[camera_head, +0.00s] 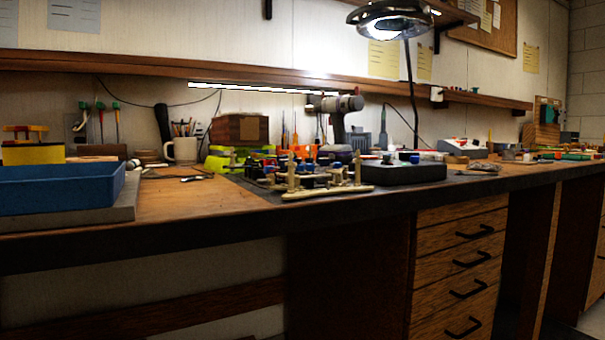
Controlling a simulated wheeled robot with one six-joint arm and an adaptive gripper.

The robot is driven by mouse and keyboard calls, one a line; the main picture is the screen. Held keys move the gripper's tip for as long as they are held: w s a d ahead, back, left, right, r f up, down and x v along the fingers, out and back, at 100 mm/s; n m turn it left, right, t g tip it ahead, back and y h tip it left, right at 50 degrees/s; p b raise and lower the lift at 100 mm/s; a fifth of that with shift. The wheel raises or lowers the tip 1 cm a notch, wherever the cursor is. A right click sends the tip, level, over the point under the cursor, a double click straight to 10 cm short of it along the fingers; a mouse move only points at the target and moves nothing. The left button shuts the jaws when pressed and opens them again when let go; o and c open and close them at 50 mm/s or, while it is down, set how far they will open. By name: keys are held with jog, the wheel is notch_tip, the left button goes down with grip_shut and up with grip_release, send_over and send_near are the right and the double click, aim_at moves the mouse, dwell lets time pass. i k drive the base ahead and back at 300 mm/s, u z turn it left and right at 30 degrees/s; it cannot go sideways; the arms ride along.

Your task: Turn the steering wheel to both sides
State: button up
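An RC racecar chassis (325,189) appears to sit on the workbench near its front edge, right of centre. It shows pale frame parts and blue and yellow-green pieces, crowded together. I cannot make out its steering wheel or which way any wheels point. My gripper is not in view, and no part of my arm shows.
The workbench (183,194) has a bare wooden patch left of the chassis. A blue tray (60,190) stands at the left and a black box (402,173) at the right. A lamp (390,18) hangs above. Tools and a mug (182,150) line the back.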

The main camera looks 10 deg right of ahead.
aim_at(403, 156)
jog(key=z, duration=0.2)
jog(key=k, duration=0.45)
jog(key=z, duration=0.9)
jog(key=i, duration=0.9)
jog(key=u, duration=0.6)
